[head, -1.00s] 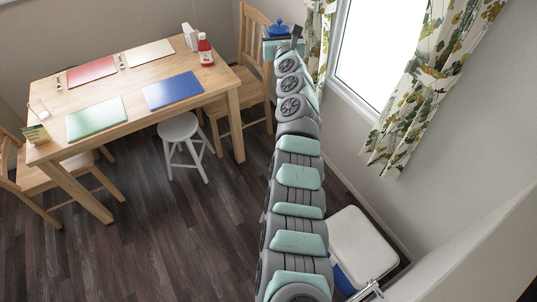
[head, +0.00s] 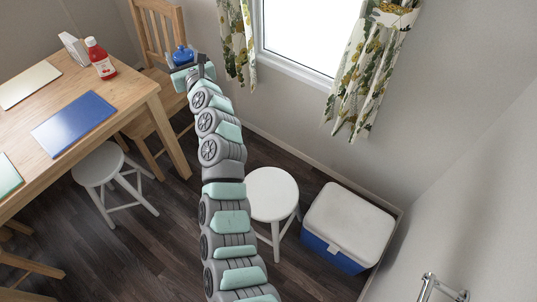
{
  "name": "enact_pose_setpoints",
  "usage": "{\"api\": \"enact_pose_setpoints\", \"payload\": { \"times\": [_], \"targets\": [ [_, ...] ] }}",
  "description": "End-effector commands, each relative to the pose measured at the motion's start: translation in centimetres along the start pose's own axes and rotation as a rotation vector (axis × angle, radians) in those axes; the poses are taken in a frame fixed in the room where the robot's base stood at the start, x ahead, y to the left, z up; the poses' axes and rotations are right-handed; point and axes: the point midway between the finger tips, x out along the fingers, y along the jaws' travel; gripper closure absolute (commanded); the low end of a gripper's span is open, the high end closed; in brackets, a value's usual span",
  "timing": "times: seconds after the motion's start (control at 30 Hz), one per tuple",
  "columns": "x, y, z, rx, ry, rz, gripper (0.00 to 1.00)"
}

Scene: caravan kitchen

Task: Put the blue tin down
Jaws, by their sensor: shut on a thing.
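The blue tin (head: 182,56) is at the far end of my outstretched arm, in the upper left of the head view. My gripper (head: 186,68) is shut on it and holds it up in front of the wooden chair (head: 150,42). The gripper's own parts hide the lower part of the tin, and the fingers are too small to make out clearly. I cannot tell how far above the seat the tin is.
A wooden table (head: 133,98) with placemats and a red ketchup bottle (head: 100,59) stands at left. A white stool (head: 97,165) is by the table. A round white stool (head: 273,193) and a blue-and-white cool box (head: 349,222) stand right of my arm. Curtains (head: 372,65) hang by the window.

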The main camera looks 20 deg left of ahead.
Motion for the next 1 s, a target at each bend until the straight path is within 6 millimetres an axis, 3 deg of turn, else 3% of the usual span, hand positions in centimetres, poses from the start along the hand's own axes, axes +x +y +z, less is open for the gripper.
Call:
{"api": "enact_pose_setpoints", "payload": {
  "times": [0.03, 0.4, 0.6, 0.8, 1.0],
  "targets": [
    [-1.2, -1.5, -3.9, 0.003, -0.001, -0.027, 0.89],
    [-10.8, -10.6, -19.3, 0.003, 0.001, -0.216, 0.89],
    [-16.4, -14.2, -26.8, 0.002, 0.003, -0.314, 0.89],
    [-20.1, -16.0, -30.7, 0.000, 0.000, -0.375, 0.89],
    [-21.1, -16.4, -32.8, -0.002, 0.001, -0.390, 0.89]
  ]
}}
